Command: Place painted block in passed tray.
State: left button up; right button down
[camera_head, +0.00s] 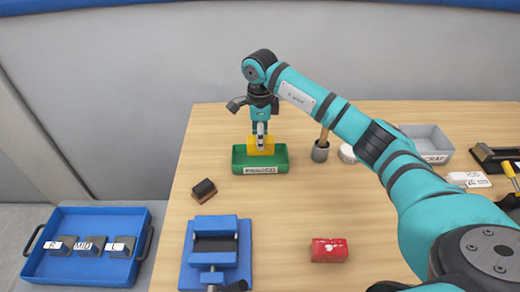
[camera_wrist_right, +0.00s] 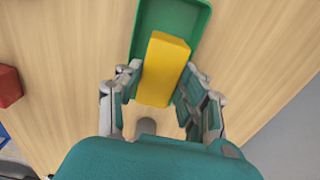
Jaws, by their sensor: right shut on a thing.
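The yellow painted block (camera_head: 261,147) is at the green passed tray (camera_head: 268,168), whose front label looks like "PASSED". In the head view the block overlaps the tray's back rim and inside; I cannot tell whether it touches the tray floor. My right gripper (camera_head: 261,134) points down from above and is shut on the block. In the right wrist view the yellow block (camera_wrist_right: 164,68) is between the two fingers of the gripper (camera_wrist_right: 160,92), with the green tray (camera_wrist_right: 197,20) behind it. My left gripper is not in view.
A blue vise (camera_head: 215,255), a red block (camera_head: 329,250), a dark block on a brown base (camera_head: 204,190) and a cup holding a tool (camera_head: 320,151) stand nearby. A grey tray (camera_head: 428,140) is at right. A blue tray (camera_head: 88,245) with labelled blocks lies left of the table.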

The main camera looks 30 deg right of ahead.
jog(key=shift+f, duration=0.6)
notch_tip(320, 180, down, 3)
jog(key=shift+f+p, duration=0.1)
jog(key=shift+p, duration=0.45)
jog(key=shift+f, duration=0.2)
jog(key=shift+f, duration=0.1)
jog(key=c, duration=1.1)
grip_release()
